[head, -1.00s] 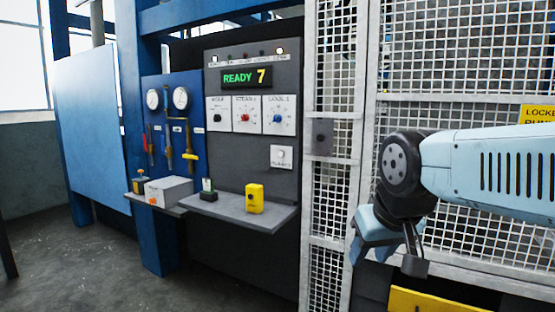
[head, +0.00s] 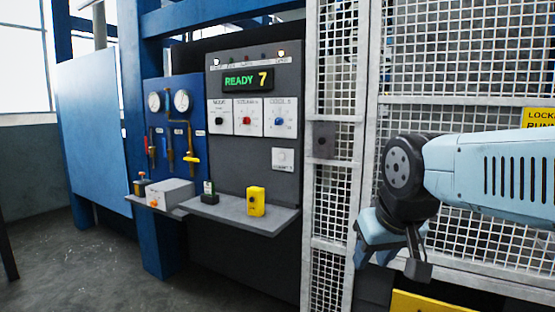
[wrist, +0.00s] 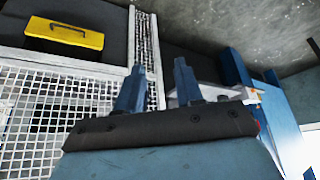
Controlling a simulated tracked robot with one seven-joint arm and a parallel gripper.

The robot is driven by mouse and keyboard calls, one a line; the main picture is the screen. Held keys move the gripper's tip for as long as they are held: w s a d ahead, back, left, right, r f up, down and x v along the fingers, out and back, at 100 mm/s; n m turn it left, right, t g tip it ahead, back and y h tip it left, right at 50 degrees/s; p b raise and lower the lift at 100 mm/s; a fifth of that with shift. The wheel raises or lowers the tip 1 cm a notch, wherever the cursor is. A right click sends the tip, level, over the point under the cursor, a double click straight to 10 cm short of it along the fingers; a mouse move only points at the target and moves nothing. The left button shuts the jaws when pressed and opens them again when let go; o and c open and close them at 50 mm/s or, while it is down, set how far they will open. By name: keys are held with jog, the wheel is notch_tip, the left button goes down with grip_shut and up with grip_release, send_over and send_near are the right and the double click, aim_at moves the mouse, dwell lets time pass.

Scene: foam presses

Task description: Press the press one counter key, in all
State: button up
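The press control panel (head: 240,150) stands left of centre in the head view. Its display (head: 248,80) reads READY 7. A small pale square control (head: 283,159) sits at the panel's lower right; its lettering is too small to read, so I cannot tell if it is the counter key. My gripper (head: 395,260) hangs to the right of the panel, in front of the mesh and well apart from the controls. In the wrist view its two fingers (wrist: 160,68) are spread with nothing between them.
A grey box (head: 170,192) stands further left. A white mesh fence (head: 337,180) runs beside the panel. Open floor (head: 95,260) lies at the left.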

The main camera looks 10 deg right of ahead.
grip_shut()
dwell(1.4)
